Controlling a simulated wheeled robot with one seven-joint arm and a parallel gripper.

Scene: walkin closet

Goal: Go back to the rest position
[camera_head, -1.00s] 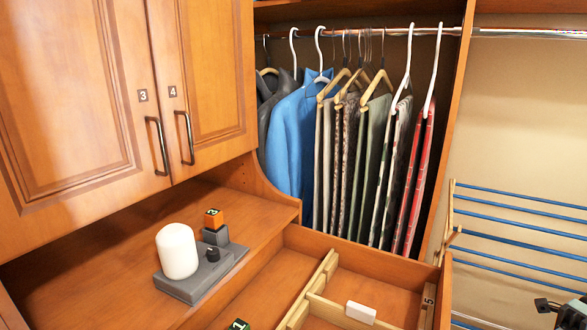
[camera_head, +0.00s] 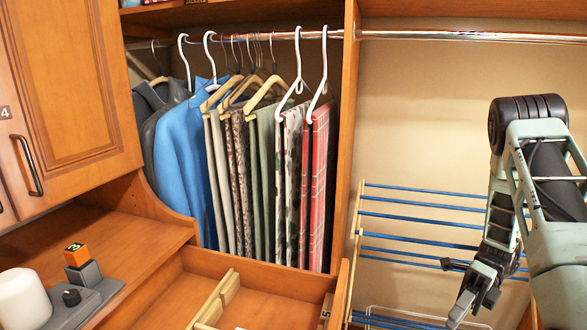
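My gripper (camera_head: 462,308) hangs at the lower right, pointing down in front of the blue-barred drying rack (camera_head: 420,215). It is small and seen from the side, and I cannot tell whether its fingers are apart. I see nothing held in it. My arm is folded along the right edge of the picture, clear of the drawer and the shelf.
An open wooden drawer (camera_head: 262,283) with light dividers juts out at the bottom middle. On the shelf at left, a grey stand (camera_head: 90,300) bears a white cylinder (camera_head: 24,300) and an orange numbered cube (camera_head: 76,254). Clothes (camera_head: 185,150) hang behind.

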